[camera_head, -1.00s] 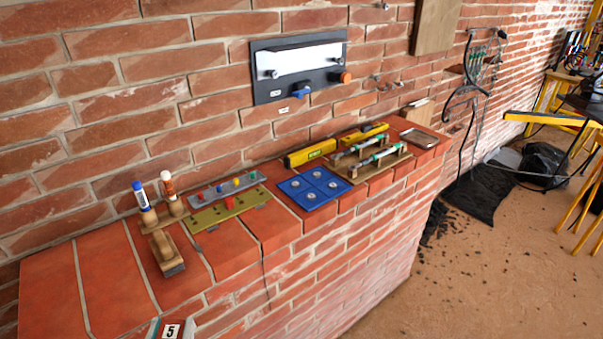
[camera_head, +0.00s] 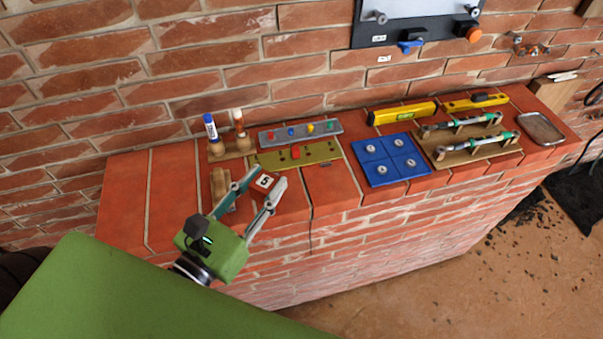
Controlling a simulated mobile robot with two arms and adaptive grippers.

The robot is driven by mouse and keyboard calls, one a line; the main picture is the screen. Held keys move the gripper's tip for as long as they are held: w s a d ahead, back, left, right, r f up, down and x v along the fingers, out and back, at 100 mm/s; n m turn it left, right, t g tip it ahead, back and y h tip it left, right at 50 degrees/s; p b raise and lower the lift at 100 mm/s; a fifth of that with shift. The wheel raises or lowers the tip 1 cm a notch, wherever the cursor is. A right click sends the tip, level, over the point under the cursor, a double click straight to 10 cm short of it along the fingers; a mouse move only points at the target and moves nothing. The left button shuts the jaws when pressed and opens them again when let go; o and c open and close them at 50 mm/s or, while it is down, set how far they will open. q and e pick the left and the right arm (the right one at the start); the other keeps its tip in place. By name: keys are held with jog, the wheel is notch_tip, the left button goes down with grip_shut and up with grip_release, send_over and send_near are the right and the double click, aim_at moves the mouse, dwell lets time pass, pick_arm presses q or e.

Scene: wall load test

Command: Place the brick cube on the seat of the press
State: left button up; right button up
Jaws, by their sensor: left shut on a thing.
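The brick cube (camera_head: 265,182) is red with a white label reading 5 on top. My left gripper (camera_head: 266,184), on a green arm, is shut on it, with one finger on each side. The cube shows over the front left part of the brick ledge; I cannot tell whether it touches the ledge. No part is clearly recognisable as the press or its seat. A dark wall panel (camera_head: 432,28) with a blue lever (camera_head: 410,46) and an orange knob (camera_head: 473,34) is cut off by the top edge. My right gripper is not in view.
On the ledge (camera_head: 125,205) are markers in a wooden stand (camera_head: 238,151), a grey strip with coloured knobs (camera_head: 300,134), an olive plate (camera_head: 318,153), a blue plate (camera_head: 390,172), yellow levels (camera_head: 402,113), a wooden tool rack (camera_head: 462,153) and a metal tray (camera_head: 541,128). The ledge's left end is bare.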

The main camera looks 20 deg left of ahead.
pick_arm(q)
jog(key=shift+w+d+f+b, duration=0.1)
jog(key=shift+w+f+b, duration=0.3)
jog(key=shift+w, duration=0.2)
jog(key=shift+w+d+f+b, duration=0.1)
jog(key=shift+w+f+b, duration=0.2)
jog(key=shift+w+b, duration=0.25)
jog(key=w+f, duration=0.2)
jog(key=w, duration=0.1)
jog(key=w+f, duration=0.2)
jog(key=w, duration=0.1)
jog(key=w+d+f, duration=0.1)
jog(key=w+f, duration=0.1)
jog(key=w, duration=0.1)
jog(key=shift+f, duration=0.4)
jog(key=shift+w+f, duration=0.2)
jog(key=shift+f, duration=0.1)
jog(key=shift+w+f+b, duration=0.15)
jog(key=shift+f+b, duration=0.65)
jog(key=shift+f, duration=0.85)
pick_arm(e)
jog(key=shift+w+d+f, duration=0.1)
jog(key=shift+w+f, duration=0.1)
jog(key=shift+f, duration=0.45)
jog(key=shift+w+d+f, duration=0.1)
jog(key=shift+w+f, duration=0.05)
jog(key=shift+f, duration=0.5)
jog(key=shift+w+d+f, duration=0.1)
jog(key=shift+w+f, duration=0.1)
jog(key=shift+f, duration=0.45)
